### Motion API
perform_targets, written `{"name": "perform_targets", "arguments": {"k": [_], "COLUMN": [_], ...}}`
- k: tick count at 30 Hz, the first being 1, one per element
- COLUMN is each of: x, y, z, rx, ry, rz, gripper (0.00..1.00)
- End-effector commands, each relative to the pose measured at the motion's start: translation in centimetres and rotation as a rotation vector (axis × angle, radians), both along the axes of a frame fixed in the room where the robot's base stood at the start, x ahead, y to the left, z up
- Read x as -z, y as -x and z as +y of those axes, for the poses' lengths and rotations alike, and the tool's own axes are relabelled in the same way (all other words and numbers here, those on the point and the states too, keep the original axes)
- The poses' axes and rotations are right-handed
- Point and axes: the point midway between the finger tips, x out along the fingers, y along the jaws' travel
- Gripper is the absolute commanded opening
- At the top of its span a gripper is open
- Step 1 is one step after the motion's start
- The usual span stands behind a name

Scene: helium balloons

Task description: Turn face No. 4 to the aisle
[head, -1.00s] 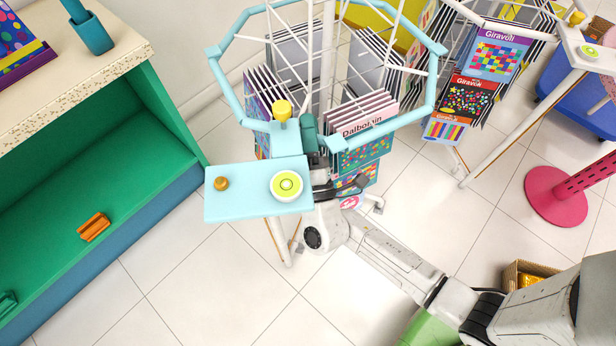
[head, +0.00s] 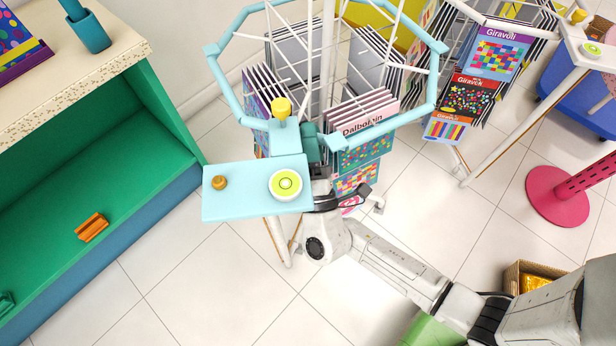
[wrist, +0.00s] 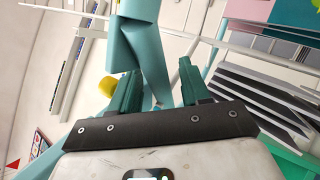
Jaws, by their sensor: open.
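A rotating display rack with a light-blue octagonal rim (head: 392,125) stands at the centre of the head view. White wires around its post hold packets, including a pink-topped one (head: 372,116) at the front right. No face number is readable. A light-blue plate (head: 235,200) juts from the front, near a yellow knob (head: 281,108). My gripper (head: 312,146) is at the rim's front, right of that knob. In the wrist view my gripper (wrist: 157,80) is open, its dark teal fingers on either side of a light-blue rack part (wrist: 140,40). Contact is unclear.
A green-lined counter (head: 110,150) stands at the left with an orange object inside. A second rack with packets (head: 474,95) stands at the upper right, near a pink stand (head: 555,195). A box (head: 530,275) sits at the lower right. Tiled floor is open at the lower left.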

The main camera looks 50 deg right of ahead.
Motion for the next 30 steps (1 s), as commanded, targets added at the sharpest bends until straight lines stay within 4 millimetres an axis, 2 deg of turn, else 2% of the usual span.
{"name": "perform_targets", "arguments": {"k": [1, 30], "x": [0.5, 3.6], "y": [0.1, 4.3], "z": [0.8, 3.6], "rx": [-0.015, -0.007], "ry": [0.004, 0.002], "rz": [0.007, 0.004], "gripper": [0.48, 0.48]}}
